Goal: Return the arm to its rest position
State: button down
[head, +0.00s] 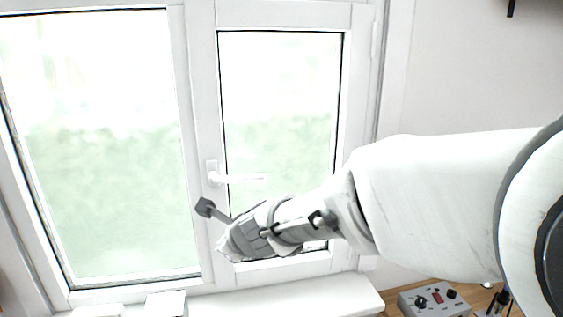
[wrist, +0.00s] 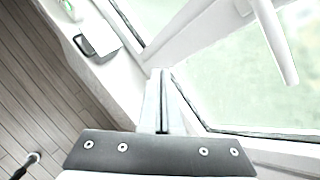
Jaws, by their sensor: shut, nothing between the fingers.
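My arm (head: 430,195) reaches in from the right in the head view, in front of the window. Its wrist end is below and to the right of the white window handle (head: 214,174), whose lever lies level. My gripper (wrist: 160,76) shows in the wrist view with its two fingers together and nothing between them. In the head view its fingertips cannot be made out. The handle also shows large at the upper right of the wrist view (wrist: 274,40), apart from the fingers.
The white window frame (head: 201,110) stands close behind my arm. A white sill (head: 330,294) runs below it, with a small pale item (head: 165,303) on it. A grey control box (head: 434,300) sits on a wooden surface at the lower right. Wooden floor (wrist: 40,90) shows at left in the wrist view.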

jog(key=s+d+n+g+h+b, duration=0.1)
jog(key=s+d+n+h, duration=0.2)
jog(key=s+d+n, duration=0.8)
jog(key=s+d+n+g+h+b, duration=0.1)
jog(key=s+d+n+g+h, duration=0.1)
jog(key=s+d+n, duration=0.9)
jog(key=d+h, duration=0.1)
jog(key=d, duration=0.3)
jog(key=shift+d+f, duration=0.35)
jog(key=shift+f, duration=0.05)
jog(key=c, duration=1.5)
grip_release()
jog(key=shift+c, duration=0.2)
